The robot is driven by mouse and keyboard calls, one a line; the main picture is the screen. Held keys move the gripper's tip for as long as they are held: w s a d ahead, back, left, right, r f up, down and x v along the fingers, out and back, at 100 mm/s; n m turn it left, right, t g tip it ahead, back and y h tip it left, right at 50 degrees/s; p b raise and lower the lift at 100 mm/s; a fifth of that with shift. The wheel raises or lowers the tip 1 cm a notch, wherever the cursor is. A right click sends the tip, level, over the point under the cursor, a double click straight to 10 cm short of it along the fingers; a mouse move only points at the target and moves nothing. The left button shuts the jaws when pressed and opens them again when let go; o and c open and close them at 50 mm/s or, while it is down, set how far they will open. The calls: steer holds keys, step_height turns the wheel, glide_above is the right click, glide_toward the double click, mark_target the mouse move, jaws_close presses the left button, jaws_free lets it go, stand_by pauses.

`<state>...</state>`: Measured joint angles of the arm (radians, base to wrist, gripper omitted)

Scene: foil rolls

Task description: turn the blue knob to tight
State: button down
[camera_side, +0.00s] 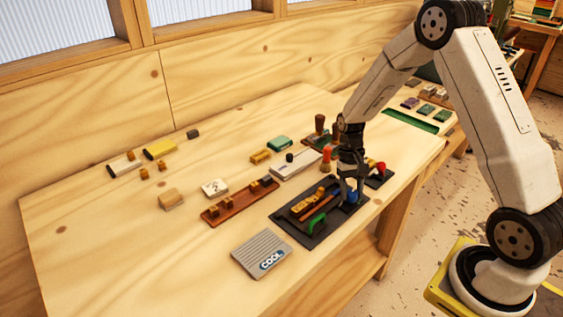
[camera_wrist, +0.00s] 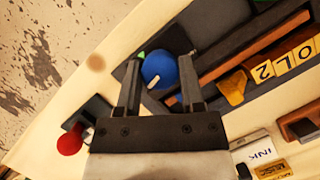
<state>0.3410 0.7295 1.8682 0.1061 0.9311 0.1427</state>
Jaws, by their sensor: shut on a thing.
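The blue knob (camera_wrist: 158,70) sits between the two fingers of my gripper (camera_wrist: 160,78) in the wrist view. It is round and has a pale pointer line on its lower left part. In the side view the blue knob (camera_side: 352,197) shows at the right end of a black panel (camera_side: 290,229), partly hidden by my gripper (camera_side: 350,188). My gripper points down over the panel and is shut on the knob. A marking for tight cannot be read in either view.
A green handle (camera_side: 316,224) and an orange-brown block row (camera_side: 308,204) are on the same panel. A red knob (camera_side: 380,167) stands close behind my gripper. The table's left side has free room.

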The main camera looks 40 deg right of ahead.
steer(key=m+t+y, duration=0.1)
steer(key=m, duration=0.2)
steer(key=m+t, duration=0.1)
steer(key=m, duration=0.3)
steer(key=shift+s+d+y, duration=0.1)
steer(key=shift+y, duration=0.3)
steer(key=m+t, duration=0.1)
steer(key=m, duration=0.3)
steer(key=shift+s+t, duration=0.1)
steer(key=shift+t, duration=0.3)
steer(key=shift+m+t, duration=0.7)
steer(key=shift+m, duration=1)
steer(key=shift+c, duration=1)
jaws_free()
steer(key=shift+r, duration=0.15)
steer(key=v, duration=0.7)
steer(key=shift+d+r, duration=0.2)
